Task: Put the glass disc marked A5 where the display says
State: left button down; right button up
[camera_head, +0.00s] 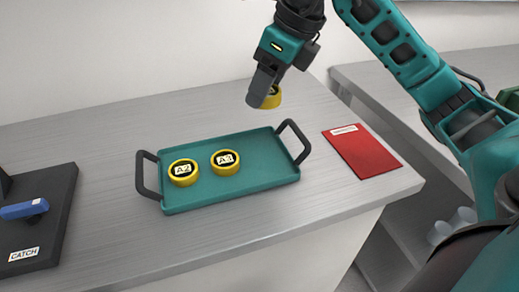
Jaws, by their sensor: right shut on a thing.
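My right gripper (264,88) is shut on a yellow-rimmed disc (272,98) and holds it above the counter, behind the tray. The held disc's mark cannot be read. Two more yellow-rimmed discs lie flat in the teal tray (238,193). The left one (183,180) reads A2. The right one (226,170) seems to read A3. No display shows in this view. My left gripper is not in view.
A red folder-like sheet (361,157) with a small white label, too small to read, lies right of the tray. A dark base (50,215) labelled CATCH with a blue part (24,209) stands at the left. The counter behind the tray is clear.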

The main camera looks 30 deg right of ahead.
aim_at(259, 155)
notch_tip(259, 155, down, 13)
jog(key=shift+f+b, duration=0.1)
jog(key=shift+b, duration=0.9)
jog(key=shift+f, duration=0.2)
jog(key=o, duration=1.1)
jog(key=shift+r, duration=0.15)
jog(key=shift+r, duration=0.25)
jog(key=p+v, duration=0.1)
jog(key=v, duration=1)
jog(key=shift+s+r, duration=0.2)
jog(key=shift+r, duration=0.05)
jog(key=shift+d, duration=0.1)
